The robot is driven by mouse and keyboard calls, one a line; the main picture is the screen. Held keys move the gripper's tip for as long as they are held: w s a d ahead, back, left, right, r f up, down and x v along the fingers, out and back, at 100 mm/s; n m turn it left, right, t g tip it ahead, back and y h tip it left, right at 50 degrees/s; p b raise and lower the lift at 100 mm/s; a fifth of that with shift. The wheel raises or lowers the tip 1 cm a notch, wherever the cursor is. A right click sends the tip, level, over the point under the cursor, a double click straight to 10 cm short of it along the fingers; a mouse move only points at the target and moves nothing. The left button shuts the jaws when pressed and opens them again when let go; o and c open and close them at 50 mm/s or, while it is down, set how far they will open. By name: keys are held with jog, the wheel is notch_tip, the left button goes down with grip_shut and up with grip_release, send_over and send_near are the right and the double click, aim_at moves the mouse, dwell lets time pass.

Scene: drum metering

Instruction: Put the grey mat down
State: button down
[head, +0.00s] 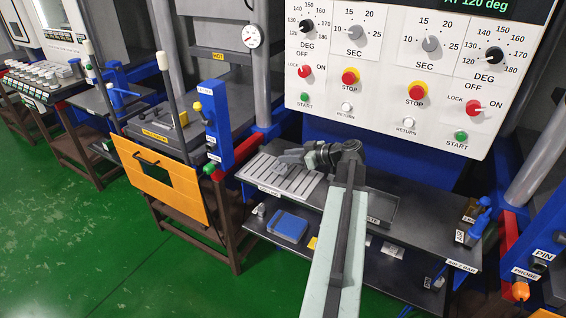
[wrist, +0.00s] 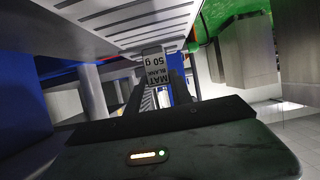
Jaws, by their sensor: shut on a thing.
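My gripper (head: 286,160) is over the pale slatted rack (head: 300,187) on the dark bench in the head view. The slatted rack also shows in the wrist view (wrist: 112,22), close to the mat. I cannot tell whether the mat touches it. In the head view the mat is hard to tell from my grey gripper.
A white control panel (head: 396,76) with knobs and buttons rises behind the bench. A dark tray (head: 380,208) lies right of the rack, partly behind my arm. A blue post (head: 214,125) stands at the left. A blue item (head: 287,226) lies on the lower shelf.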

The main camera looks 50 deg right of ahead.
jog(key=f+b, duration=0.3)
jog(key=shift+w+d+f, duration=0.25)
jog(key=shift+w+d, duration=0.1)
jog(key=shift+w, duration=0.05)
jog(key=shift+s+f+b, duration=0.2)
jog(key=shift+f+b, duration=0.1)
jog(key=shift+b, duration=0.2)
jog(key=shift+w+a+r, duration=0.2)
jog(key=shift+w, duration=0.05)
jog(key=shift+f, duration=0.2)
jog(key=c, duration=1.1)
grip_release()
jog(key=shift+c, duration=0.2)
jog(key=shift+r, duration=0.1)
